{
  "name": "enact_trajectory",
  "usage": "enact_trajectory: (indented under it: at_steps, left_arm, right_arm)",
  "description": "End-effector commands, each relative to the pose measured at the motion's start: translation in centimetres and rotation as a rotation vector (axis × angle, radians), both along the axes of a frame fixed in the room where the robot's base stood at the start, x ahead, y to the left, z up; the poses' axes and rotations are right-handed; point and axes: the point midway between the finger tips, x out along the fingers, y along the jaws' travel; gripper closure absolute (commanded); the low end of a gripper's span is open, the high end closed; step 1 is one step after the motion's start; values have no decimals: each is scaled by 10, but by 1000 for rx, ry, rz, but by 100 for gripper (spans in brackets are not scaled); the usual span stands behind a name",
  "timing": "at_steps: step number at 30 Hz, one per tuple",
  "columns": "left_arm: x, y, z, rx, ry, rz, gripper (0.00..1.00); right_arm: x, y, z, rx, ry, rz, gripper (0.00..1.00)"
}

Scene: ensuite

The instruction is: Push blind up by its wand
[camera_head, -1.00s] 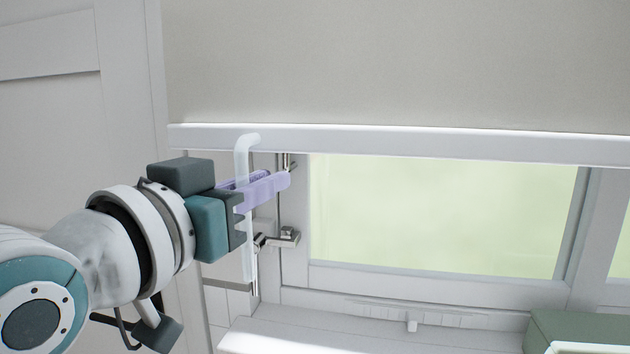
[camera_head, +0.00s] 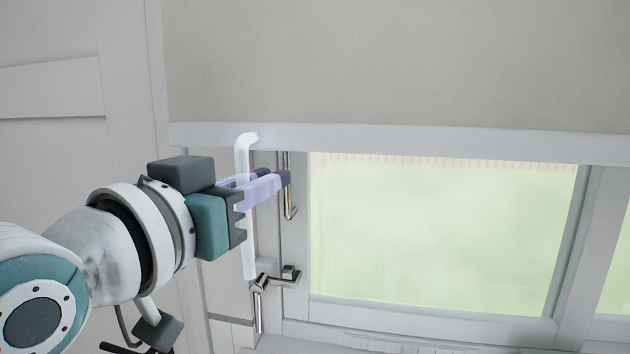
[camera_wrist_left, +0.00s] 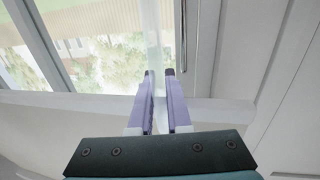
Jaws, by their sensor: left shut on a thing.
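The grey-beige blind (camera_head: 400,60) hangs across the top of the head view, with its white bottom rail (camera_head: 430,141) above the window pane. The pale, translucent wand (camera_head: 249,262) hangs upright from a bent top at the rail's left end. My left gripper (camera_head: 282,180) is shut around the wand below the rail. In the left wrist view the wand (camera_wrist_left: 156,45) runs between the two purple fingers (camera_wrist_left: 159,74). My right gripper is not in view.
The window pane (camera_head: 440,240) is below the blind. A metal window handle (camera_head: 278,278) and a metal bar (camera_head: 290,200) are close to the wand and fingers. A panelled white surface (camera_head: 60,160) stands at the left.

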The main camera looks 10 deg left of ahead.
Motion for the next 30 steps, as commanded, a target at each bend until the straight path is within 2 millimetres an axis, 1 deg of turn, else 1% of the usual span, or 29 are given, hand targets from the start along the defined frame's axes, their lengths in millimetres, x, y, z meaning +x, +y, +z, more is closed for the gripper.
enact_trajectory:
  at_steps: [1, 6, 8, 11, 20, 21, 28, 30]
  left_arm:
    - [0, 0, 24, 1, -1, 0, 100]
    - [0, 0, 59, 0, -2, -1, 100]
    - [0, 0, 68, 0, -2, -1, 100]
    - [0, 0, 73, -1, -1, -1, 100]
    - [0, 0, 70, -1, -2, -1, 100]
    - [0, 0, 70, -1, -2, -1, 81]
    - [0, 0, 70, 0, -1, 0, 55]
    - [0, 0, 70, 0, -1, 0, 55]
  right_arm:
    - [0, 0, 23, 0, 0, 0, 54]
    - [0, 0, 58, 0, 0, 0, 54]
    - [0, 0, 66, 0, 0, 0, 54]
    - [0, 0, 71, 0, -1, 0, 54]
    - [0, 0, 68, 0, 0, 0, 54]
    - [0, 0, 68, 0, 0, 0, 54]
    - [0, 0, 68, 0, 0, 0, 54]
    - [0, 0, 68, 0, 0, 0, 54]
